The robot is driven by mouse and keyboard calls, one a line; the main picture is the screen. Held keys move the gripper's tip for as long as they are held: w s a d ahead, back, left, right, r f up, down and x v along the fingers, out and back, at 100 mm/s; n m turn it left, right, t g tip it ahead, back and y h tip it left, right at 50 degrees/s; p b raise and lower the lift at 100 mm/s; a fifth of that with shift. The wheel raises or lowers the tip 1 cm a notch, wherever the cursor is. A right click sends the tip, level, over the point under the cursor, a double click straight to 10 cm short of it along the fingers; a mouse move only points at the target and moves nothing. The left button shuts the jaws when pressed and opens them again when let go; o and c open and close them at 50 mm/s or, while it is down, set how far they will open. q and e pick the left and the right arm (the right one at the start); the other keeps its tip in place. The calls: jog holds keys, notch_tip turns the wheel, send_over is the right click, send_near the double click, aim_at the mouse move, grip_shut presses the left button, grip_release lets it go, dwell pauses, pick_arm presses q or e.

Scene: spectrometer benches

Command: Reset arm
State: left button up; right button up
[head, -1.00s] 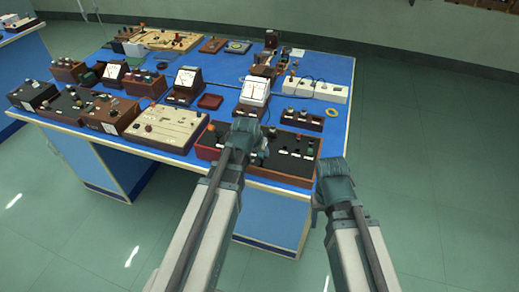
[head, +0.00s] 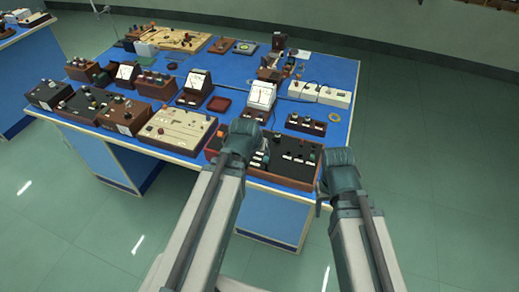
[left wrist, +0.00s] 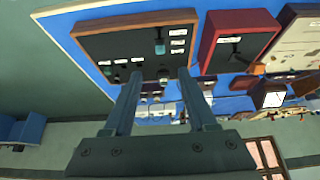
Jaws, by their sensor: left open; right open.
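My left gripper (head: 250,136) is in the middle of the head view, over the front edge of the bench, by a black-topped box with brown sides (head: 292,160). In the left wrist view its two fingers (left wrist: 157,82) stand apart with nothing between them. The same black-topped box (left wrist: 112,42) shows beyond the fingers there. My right gripper (head: 340,160) is at the bench's right front corner, beside that box. It is open, and I see nothing held in it; its fingertips are mostly hidden by its own body.
The blue bench (head: 222,68) carries several instrument boxes and meters. A cream panel (head: 172,131) lies left of my left gripper, and a white meter (head: 262,95) stands behind it. Another bench (head: 18,42) is at the far left. The green floor at right (head: 440,150) is clear.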

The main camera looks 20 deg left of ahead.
pick_arm(q)
jog(key=shift+d, duration=0.1)
jog(key=s+d+f+m+g+y, duration=0.1)
jog(key=s+d+f+m+g, duration=0.2)
jog(key=s+d, duration=1)
jog(key=g, duration=0.3)
jog(key=shift+s+d+f+y+b, duration=0.15)
jog(key=shift+s+d+y+b, duration=0.05)
jog(key=shift+s+y+b, duration=0.15)
dwell(6.0)
